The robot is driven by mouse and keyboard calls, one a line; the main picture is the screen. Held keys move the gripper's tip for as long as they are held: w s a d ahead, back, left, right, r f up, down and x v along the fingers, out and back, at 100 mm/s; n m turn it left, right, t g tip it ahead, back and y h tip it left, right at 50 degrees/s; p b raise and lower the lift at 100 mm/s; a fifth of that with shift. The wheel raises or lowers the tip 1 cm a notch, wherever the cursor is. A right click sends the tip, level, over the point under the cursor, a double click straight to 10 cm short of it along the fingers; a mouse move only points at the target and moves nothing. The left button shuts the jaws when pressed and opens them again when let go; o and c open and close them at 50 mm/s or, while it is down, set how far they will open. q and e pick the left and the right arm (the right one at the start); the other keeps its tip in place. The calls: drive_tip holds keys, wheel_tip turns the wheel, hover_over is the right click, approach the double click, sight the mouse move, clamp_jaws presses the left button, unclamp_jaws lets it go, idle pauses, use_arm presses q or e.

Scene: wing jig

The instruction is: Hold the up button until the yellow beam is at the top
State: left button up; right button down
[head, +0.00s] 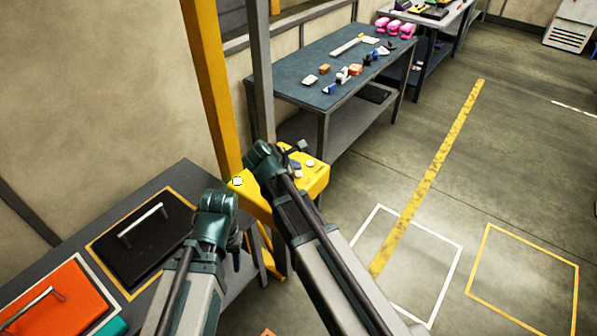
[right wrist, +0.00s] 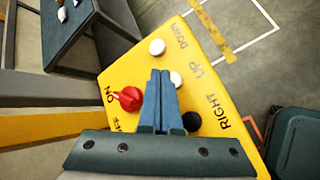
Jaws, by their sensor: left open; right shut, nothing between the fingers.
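The yellow control box (head: 318,181) stands beside the yellow upright in the head view. In the right wrist view its face (right wrist: 215,100) carries a red knob (right wrist: 127,98) by ON, a white button (right wrist: 157,46) by DOWN, a white button (right wrist: 176,79) by UP and a black button (right wrist: 191,121) by RIGHT. My right gripper (right wrist: 160,73) is shut and empty, its blue fingertips over the panel beside the UP button, partly covering it; contact cannot be told. My left gripper (head: 237,258) is open, mostly hidden behind its arm. I cannot make out the yellow beam.
A yellow upright (head: 208,80) and a grey post (head: 260,75) rise behind the box. A blue-topped table (head: 300,60) with small parts stands behind. A bench (head: 160,180) with black and orange handled panels is at the left. The floor at right is open, with painted outlines.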

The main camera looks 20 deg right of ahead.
sight(296, 175)
drive_tip(key=shift+r, duration=0.1)
wheel_tip(296, 175, up, 5)
drive_tip(key=p, duration=0.5)
drive_tip(key=shift+a+f, duration=0.1)
drive_tip(key=shift+f, duration=0.1)
idle(0.7)
